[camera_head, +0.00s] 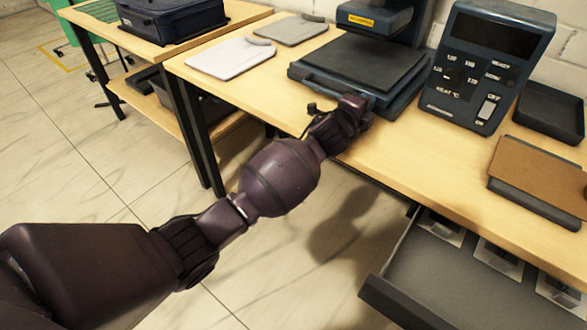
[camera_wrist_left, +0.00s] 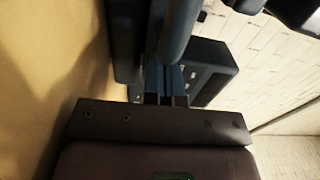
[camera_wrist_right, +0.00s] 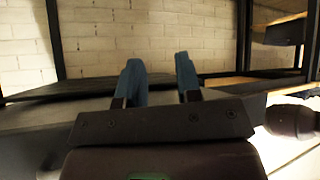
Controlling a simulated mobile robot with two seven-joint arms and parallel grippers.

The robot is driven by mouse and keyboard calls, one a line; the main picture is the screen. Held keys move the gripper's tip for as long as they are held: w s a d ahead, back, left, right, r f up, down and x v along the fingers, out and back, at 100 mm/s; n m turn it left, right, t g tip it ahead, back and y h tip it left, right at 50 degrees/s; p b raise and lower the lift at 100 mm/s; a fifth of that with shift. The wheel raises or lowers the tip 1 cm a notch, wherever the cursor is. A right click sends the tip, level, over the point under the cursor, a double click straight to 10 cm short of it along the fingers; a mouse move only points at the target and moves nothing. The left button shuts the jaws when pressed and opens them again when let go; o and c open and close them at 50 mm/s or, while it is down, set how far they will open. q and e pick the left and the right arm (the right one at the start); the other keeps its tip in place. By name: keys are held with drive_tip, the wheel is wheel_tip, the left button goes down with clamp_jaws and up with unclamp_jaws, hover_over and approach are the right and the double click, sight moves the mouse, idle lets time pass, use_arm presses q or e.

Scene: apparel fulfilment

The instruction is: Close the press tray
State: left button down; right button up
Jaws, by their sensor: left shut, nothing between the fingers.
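The press tray (camera_head: 318,82) is dark blue with a black flat top. It stands out in front of the heat press body (camera_head: 376,20) on the wooden table. My left gripper (camera_wrist_left: 166,88) is shut and empty, with its fingers close to the tray's dark blue front. I cannot tell whether they touch it. In the head view my left wrist is at the tray's front right and hides part of that edge. My right gripper (camera_wrist_right: 160,82) shows only in its own wrist view, open and empty.
The control box (camera_head: 487,62) stands right of the press. A black tray (camera_head: 550,112) and a brown-topped block (camera_head: 540,178) are farther right. Pale flat pieces (camera_head: 231,57) lie left. An open grey drawer (camera_head: 425,275) juts out below the table's front edge.

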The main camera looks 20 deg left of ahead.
use_arm(q)
drive_tip(key=shift+w+d+f, duration=0.1)
drive_tip(key=shift+w+d, duration=0.1)
drive_tip(key=shift+w, duration=0.4)
drive_tip(key=shift+r, duration=0.35)
use_arm(e)
drive_tip(key=shift+a+r, duration=0.1)
drive_tip(key=shift+r, duration=0.15)
